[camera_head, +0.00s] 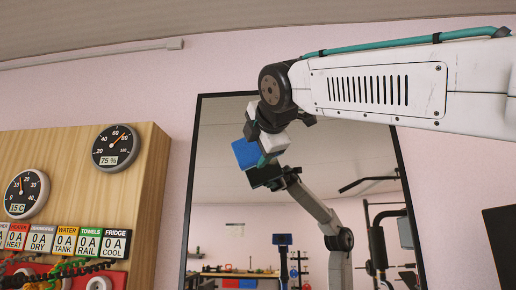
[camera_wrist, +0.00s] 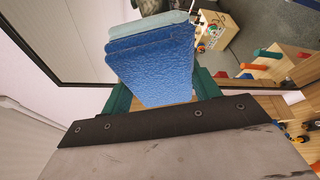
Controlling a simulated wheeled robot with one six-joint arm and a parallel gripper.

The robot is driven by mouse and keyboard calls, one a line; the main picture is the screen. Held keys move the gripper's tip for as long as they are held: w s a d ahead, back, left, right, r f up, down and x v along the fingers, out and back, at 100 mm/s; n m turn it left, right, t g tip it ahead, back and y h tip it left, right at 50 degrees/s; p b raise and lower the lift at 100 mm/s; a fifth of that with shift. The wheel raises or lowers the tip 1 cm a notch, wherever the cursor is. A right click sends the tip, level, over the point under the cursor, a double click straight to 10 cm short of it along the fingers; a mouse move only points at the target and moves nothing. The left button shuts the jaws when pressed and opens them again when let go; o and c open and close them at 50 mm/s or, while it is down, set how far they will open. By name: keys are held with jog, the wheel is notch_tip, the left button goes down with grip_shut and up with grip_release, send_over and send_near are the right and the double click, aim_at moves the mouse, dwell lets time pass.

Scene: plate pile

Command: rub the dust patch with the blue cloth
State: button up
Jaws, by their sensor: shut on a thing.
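The blue cloth (camera_head: 246,153) shows as a blue block at the end of my arm, in front of the tall mirror (camera_head: 231,112). In the wrist view the cloth (camera_wrist: 153,70) is a textured blue pad, with a paler blue layer along its top edge. My gripper (camera_wrist: 158,92) is shut on it, with green fingers at both sides. In the head view my gripper (camera_head: 264,148) is small and partly merges with its reflection. I cannot tell whether the cloth touches the glass. I cannot make out a dust patch in either view.
A wooden panel (camera_head: 149,170) with dials, labelled tags and cables stands left of the mirror. The mirror's black frame (camera_head: 190,190) bounds the glass. A dark flat thing (camera_head: 500,240) is at the right edge. The glass reflects my arm and a room with equipment.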

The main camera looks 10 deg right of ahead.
jog(key=w+d+r, duration=0.2)
jog(key=w, duration=0.4)
jog(key=shift+w, duration=0.25)
dwell(0.4)
jog(key=shift+d, duration=0.1)
jog(key=shift+w+d, duration=0.15)
jog(key=shift+w, duration=0.35)
jog(key=shift+w+d, duration=0.15)
jog(key=shift+w, duration=0.35)
dwell(0.5)
jog(key=d, duration=0.2)
jog(key=s+d, duration=0.1)
jog(key=shift+s+d, duration=0.15)
jog(key=shift+d, duration=0.25)
jog(key=shift+w+a, duration=0.25)
jog(key=shift+a, duration=0.35)
jog(key=shift+w+a, duration=0.25)
jog(key=shift+a, duration=0.4)
jog(key=shift+w+a, duration=0.25)
jog(key=shift+a, duration=0.35)
